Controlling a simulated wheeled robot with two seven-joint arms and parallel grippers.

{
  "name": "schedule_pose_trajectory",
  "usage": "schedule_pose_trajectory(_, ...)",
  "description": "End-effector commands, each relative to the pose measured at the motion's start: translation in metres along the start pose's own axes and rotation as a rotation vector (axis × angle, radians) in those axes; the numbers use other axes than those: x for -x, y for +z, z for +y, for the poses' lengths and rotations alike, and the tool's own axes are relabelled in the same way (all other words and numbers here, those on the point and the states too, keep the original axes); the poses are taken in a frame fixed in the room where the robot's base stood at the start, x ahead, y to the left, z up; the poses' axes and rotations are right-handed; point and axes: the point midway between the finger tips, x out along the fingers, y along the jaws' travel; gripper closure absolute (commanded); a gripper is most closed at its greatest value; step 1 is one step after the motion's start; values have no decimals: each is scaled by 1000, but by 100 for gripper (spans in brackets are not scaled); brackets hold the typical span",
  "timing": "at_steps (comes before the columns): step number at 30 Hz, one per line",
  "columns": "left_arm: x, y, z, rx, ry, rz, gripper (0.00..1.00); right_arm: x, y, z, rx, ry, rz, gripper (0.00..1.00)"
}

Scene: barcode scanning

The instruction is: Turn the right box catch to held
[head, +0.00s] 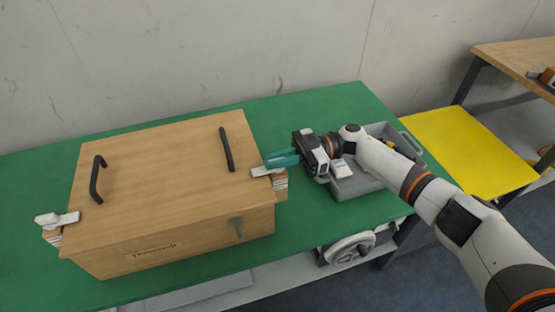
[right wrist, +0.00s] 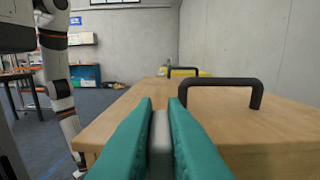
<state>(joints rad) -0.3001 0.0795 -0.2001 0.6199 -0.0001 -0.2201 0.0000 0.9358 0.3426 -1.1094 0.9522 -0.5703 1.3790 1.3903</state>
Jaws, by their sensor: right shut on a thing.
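A wooden box (head: 165,190) with a flat lid stands on the green table. It has a light-coloured catch on each side. The right catch (head: 262,171) is at the box's right side, beside my right gripper (head: 270,163). My right gripper has teal fingers and is shut on the pale catch, whose grey-white lever (right wrist: 160,130) shows between the fingers in the right wrist view. The left catch (head: 58,219) sits at the box's left side. My left gripper is not in view.
Two black handles (head: 97,180) (head: 226,149) stand up from the lid. A grey tray (head: 362,184) with small items lies right of the box, under my right arm. The green table (head: 310,108) is bare behind. A yellow surface (head: 465,150) stands at the right.

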Motion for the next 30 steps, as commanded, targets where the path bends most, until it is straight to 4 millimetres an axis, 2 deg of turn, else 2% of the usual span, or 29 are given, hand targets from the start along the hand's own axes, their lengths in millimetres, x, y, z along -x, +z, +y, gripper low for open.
schedule_pose_trajectory(1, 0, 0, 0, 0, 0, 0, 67, -1, 2, 0, 2, 1, -3, 100)
schedule_pose_trajectory(2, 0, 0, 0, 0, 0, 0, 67, -1, 2, 0, 2, 1, -3, 84)
schedule_pose_trajectory(5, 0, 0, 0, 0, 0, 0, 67, -1, 2, 0, 2, 1, -2, 68)
schedule_pose_trajectory(13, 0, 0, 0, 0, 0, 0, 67, 0, 0, 0, 1, 0, -1, 67)
schedule_pose_trajectory(17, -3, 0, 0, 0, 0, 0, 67, 8, -1, 0, 1, -1, 0, 67)
schedule_pose_trajectory(20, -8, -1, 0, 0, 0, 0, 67, 23, -2, -1, 2, -2, 1, 67)
schedule_pose_trajectory(30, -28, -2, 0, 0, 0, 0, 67, 94, -2, -1, 3, -2, 0, 67)
